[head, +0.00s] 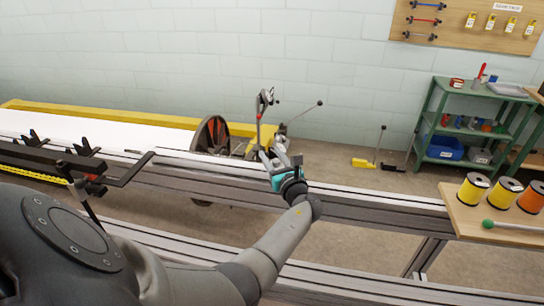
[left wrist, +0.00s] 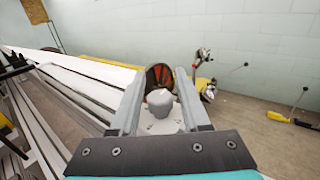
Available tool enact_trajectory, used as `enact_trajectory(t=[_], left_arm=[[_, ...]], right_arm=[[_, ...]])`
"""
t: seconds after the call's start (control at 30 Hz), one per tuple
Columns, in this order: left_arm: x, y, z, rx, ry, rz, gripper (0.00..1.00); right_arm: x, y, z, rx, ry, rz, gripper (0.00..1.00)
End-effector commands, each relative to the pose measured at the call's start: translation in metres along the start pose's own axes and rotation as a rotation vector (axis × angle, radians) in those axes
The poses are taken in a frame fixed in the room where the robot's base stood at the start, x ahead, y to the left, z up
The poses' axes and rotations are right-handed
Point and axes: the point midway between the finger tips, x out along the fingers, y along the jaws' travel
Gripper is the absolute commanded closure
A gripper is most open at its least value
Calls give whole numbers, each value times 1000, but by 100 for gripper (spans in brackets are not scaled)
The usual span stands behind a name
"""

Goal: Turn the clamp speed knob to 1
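My left gripper (head: 268,156) is out over the long metal rail near the middle of the head view. In the left wrist view, the two grey fingers of this gripper (left wrist: 162,95) stand apart on either side of a pale grey knob (left wrist: 160,99). The knob rises from a pale plate (left wrist: 160,123), and gaps show between it and the fingers. I cannot read any number or pointer on it, so its setting is unclear. In the head view the knob is hidden or too small to make out. My right gripper is not in view.
A reddish-brown disc (head: 211,136) and a lever mechanism (head: 262,103) stand behind the gripper. Long metal rails (head: 375,205) run across the view. A wooden table with yellow and orange spools (head: 473,189) is at the right. A green shelf (head: 437,100) stands by the wall.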

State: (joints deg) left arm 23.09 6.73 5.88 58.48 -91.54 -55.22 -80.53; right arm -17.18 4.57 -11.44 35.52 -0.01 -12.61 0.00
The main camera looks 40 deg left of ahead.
Motion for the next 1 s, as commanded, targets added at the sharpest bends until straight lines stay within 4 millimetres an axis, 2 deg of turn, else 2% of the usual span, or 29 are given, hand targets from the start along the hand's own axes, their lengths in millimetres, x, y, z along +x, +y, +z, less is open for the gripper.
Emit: enact_trajectory(t=[0.1, 0.33, 0.47, 0.57, 0.8, 1.0], left_arm=[[0, 0, 0, 0, 0, 0, 42], [0, 0, 0, 0, 0, -1, 42], [-9, 0, 0, 0, 0, -1, 42], [-25, 0, 0, 1, 2, -3, 42], [-83, 0, 0, -2, 4, -3, 42], [-125, 0, -1, 0, 3, -2, 42]], right_arm=[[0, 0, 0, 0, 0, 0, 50], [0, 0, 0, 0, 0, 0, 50], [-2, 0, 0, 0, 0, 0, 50], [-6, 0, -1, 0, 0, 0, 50], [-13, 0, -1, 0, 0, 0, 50], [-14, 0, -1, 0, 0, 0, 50]])
